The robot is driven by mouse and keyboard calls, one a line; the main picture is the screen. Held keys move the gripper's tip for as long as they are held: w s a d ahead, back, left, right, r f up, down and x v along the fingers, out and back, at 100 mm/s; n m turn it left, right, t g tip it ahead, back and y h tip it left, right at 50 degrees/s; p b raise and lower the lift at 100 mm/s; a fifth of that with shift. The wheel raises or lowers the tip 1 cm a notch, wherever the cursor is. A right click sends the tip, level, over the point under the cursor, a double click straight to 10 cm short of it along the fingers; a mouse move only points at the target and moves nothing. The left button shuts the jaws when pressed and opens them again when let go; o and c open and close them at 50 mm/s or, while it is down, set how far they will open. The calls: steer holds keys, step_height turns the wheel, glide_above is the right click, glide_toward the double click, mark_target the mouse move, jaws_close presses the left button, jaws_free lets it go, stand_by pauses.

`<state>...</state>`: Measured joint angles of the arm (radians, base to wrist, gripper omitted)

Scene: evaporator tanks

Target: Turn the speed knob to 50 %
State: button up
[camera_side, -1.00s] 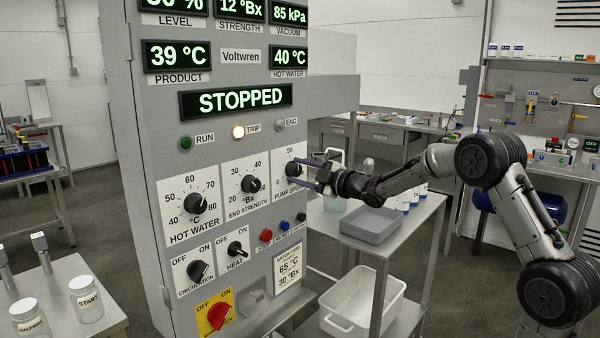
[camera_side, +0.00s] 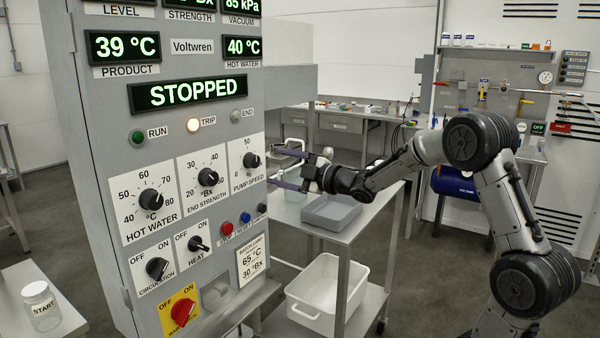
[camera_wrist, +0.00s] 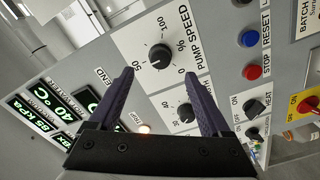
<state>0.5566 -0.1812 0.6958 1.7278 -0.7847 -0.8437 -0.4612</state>
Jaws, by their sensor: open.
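The pump speed knob (camera_side: 251,160) is a round black dial at the right edge of the grey panel. In the wrist view the knob (camera_wrist: 160,57) sits on its white plate marked 0, 50 and 100 %. A small pale mark shows at its lower left, towards the 50, but the exact reading is too small to tell. My gripper (camera_side: 273,167) is open and empty, just right of the knob and apart from it. In the wrist view my gripper's (camera_wrist: 159,74) two dark fingers stand apart, with the knob showing above the gap between their tips.
The end strength knob (camera_side: 207,176) and hot water knob (camera_side: 151,199) are to the left. The display (camera_side: 190,93) reads STOPPED and the TRIP lamp (camera_side: 193,125) is lit. Stop (camera_side: 227,228) and reset (camera_side: 245,217) buttons sit below. A grey tray (camera_side: 331,212) stands on a trolley.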

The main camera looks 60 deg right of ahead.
steer(key=s, duration=0.6)
steer(key=shift+s, duration=0.2)
steer(key=s+a+r+m, duration=0.1)
steer(key=s+a+r, duration=0.3)
steer(key=a+r, duration=0.75)
steer(key=s+a+f+m+g, duration=0.3)
steer(key=s+f+m+g, duration=0.2)
steer(key=s+f, duration=0.5)
steer(key=s+a+f+m+g, duration=0.2)
steer(key=s+f+m+g, duration=0.4)
steer(key=s+f, duration=0.5)
steer(key=shift+s+a+f+g, duration=0.2)
steer(key=shift+s+a+g, duration=0.2)
steer(key=shift+s+g, duration=0.5)
steer(key=shift+s, duration=0.15)
